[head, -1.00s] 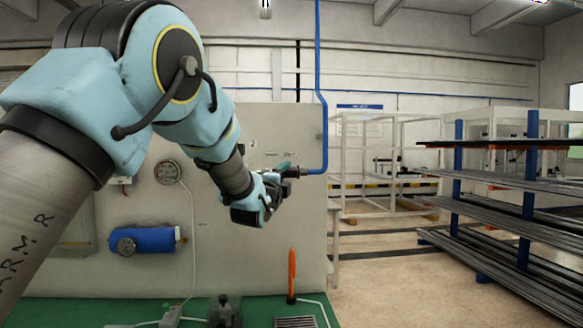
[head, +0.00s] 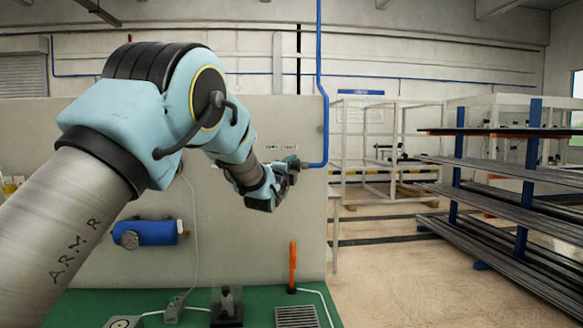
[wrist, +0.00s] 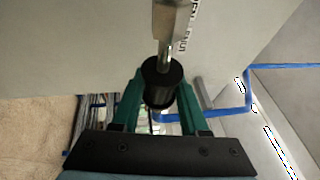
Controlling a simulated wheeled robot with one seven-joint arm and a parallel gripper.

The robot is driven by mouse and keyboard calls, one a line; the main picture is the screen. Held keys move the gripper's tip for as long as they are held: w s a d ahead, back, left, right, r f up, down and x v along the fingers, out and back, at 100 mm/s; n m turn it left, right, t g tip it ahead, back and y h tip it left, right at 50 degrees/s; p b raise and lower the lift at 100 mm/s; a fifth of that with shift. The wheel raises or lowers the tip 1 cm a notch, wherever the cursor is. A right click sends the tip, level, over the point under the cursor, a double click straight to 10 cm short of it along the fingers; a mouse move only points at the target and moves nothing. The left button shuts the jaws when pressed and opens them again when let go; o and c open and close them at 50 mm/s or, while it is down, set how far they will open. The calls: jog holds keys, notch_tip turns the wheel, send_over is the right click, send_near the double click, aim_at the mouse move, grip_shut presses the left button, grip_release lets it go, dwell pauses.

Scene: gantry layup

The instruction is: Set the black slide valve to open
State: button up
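The black slide valve (wrist: 161,82) is a short black sleeve on a metal stem, and it sits between the two green fingers of my gripper (wrist: 160,92) in the wrist view. The fingers lie close against both sides of the sleeve, with no clear gap at the tips. In the head view my gripper (head: 288,166) is at the right edge of the pale panel, at the end of the blue pipe. The valve is small there and largely hidden by the gripper. The far side of the sleeve is hidden in the wrist view.
The blue pipe (head: 325,120) runs up beside the panel (head: 240,240). A blue cylinder (head: 155,232) is mounted at its left. An orange handle (head: 292,265) stands on the green bench (head: 265,300). A rack (head: 490,190) stands to the right, with open floor before it.

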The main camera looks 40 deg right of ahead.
grip_shut()
dwell(1.0)
